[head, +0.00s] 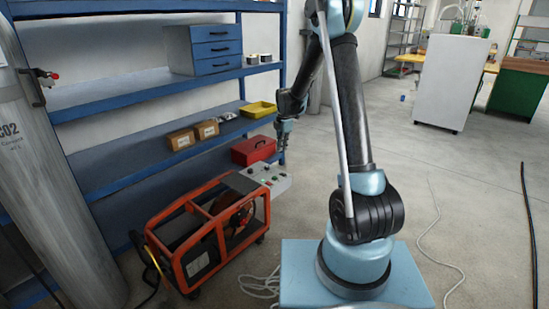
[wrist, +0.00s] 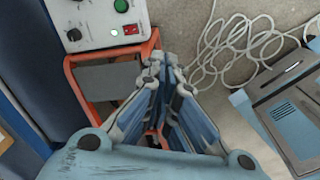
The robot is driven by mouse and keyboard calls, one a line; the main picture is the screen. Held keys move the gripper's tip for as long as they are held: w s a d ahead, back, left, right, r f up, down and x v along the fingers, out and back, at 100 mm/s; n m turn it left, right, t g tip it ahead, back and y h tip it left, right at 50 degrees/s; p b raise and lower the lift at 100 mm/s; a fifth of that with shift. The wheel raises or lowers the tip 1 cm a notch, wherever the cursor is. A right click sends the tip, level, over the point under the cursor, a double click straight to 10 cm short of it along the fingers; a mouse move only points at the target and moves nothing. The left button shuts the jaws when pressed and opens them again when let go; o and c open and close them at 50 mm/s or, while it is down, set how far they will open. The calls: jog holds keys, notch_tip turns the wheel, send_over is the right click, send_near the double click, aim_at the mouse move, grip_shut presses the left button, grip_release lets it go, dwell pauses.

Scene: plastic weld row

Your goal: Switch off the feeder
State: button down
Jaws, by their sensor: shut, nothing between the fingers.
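The feeder is an orange-framed machine (head: 218,240) on the floor at the left in the head view. A light grey control box (head: 268,178) sits on its right end. In the wrist view the box (wrist: 98,22) is at the top left, with a green button (wrist: 121,6), a black knob (wrist: 74,35) and a red rocker switch (wrist: 131,30). The switch's position is too small to tell. My gripper (head: 283,145) is above the box in the head view. In the wrist view my gripper (wrist: 160,62) is shut and empty, its fingertips below the switch in the picture.
A blue shelf (head: 120,95) behind the feeder holds cartons, a red box (head: 252,150) and a yellow tray (head: 258,109). A grey gas cylinder (head: 60,190) stands at left. A pale cable (wrist: 240,40) lies coiled on the floor. The floor (head: 460,170) at right is mostly clear.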

jog(key=s+d+r+m, duration=0.5)
jog(key=s+d+r, duration=0.25)
jog(key=s, duration=0.25)
jog(key=s+d+r+m, duration=0.6)
jog(key=s+r, duration=0.2)
jog(key=s, duration=0.2)
jog(key=s+d+f+m, duration=0.2)
jog(key=s+m, duration=0.2)
jog(key=s, duration=0.4)
jog(key=s+d+f+m+t, duration=0.1)
jog(key=s+d+f+m, duration=0.1)
jog(key=s, duration=0.7)
jog(key=s+d+f+m, duration=0.2)
jog(key=s+d+m, duration=0.1)
jog(key=s+m, duration=0.3)
jog(key=shift+s+d+m+h, duration=0.15)
jog(key=shift+s+m+h, duration=0.2)
jog(key=shift+s, duration=0.85)
jog(key=shift+s+f, duration=0.1)
